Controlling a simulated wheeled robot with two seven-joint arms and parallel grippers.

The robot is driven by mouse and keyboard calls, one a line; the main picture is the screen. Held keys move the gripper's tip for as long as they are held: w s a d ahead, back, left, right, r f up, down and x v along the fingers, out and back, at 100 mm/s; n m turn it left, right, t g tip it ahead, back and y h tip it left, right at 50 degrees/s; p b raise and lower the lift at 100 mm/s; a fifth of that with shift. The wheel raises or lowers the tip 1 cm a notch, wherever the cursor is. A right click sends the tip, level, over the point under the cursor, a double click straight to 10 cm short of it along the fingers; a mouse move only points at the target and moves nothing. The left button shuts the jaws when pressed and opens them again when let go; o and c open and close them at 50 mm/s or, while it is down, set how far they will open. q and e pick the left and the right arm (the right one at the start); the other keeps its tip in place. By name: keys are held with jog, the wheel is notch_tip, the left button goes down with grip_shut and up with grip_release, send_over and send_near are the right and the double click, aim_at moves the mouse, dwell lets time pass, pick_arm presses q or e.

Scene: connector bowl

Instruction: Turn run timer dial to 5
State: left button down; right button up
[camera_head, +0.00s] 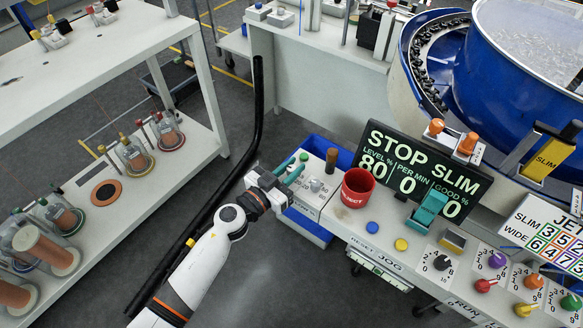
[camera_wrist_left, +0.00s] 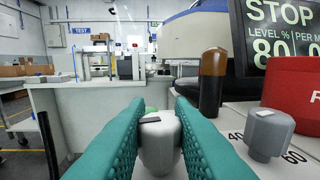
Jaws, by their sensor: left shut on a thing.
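My left gripper (camera_head: 287,172) has its teal fingers closed around a grey knob (camera_wrist_left: 160,142) with a dark mark on top. The fingers stand on both sides of it in the left wrist view. The knob sits at the left end of the white control panel, and its scale is hidden by the fingers. A second grey knob (camera_wrist_left: 268,133) stands to the right, beside printed 40 and 60; it also shows in the head view (camera_head: 315,186). I cannot read which knob is labelled as the run timer. My right gripper is not in view.
A brown upright handle (camera_wrist_left: 213,82) and a red cup (camera_head: 357,187) stand close to the right of the gripper. Behind are the STOP display (camera_head: 425,170) and blue bowl (camera_head: 525,60). Coloured dials, including a black one (camera_head: 441,263), line the panel's right. A blue bin (camera_head: 309,226) sits below.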

pick_arm(q)
jog(key=m+g+h+p, duration=0.1)
jog(key=m+g+h, duration=0.1)
jog(key=shift+w+r+g, duration=0.1)
jog(key=shift+g, duration=0.2)
jog(key=shift+a+m+g+h, duration=0.1)
jog(key=shift+m+g+h, duration=0.8)
jog(key=shift+m+g, duration=0.1)
jog(key=shift+m+g+h, duration=0.4)
jog(key=shift+g, duration=0.3)
jog(key=g, duration=0.1)
jog(key=m+g+b, duration=0.1)
jog(key=m+g+h+b, duration=0.1)
jog(key=shift+f+g, duration=0.25)
jog(key=shift+g, duration=0.05)
jog(key=shift+r+m+g+h+b, duration=0.1)
jog(key=shift+m+g+h+b, duration=0.2)
jog(key=shift+m+g+b, duration=1.55)
jog(key=shift+n+g+p, duration=0.25)
jog(key=shift+g+p, duration=0.1)
jog(key=shift+p, duration=0.1)
jog(key=c, duration=1.3)
grip_release()
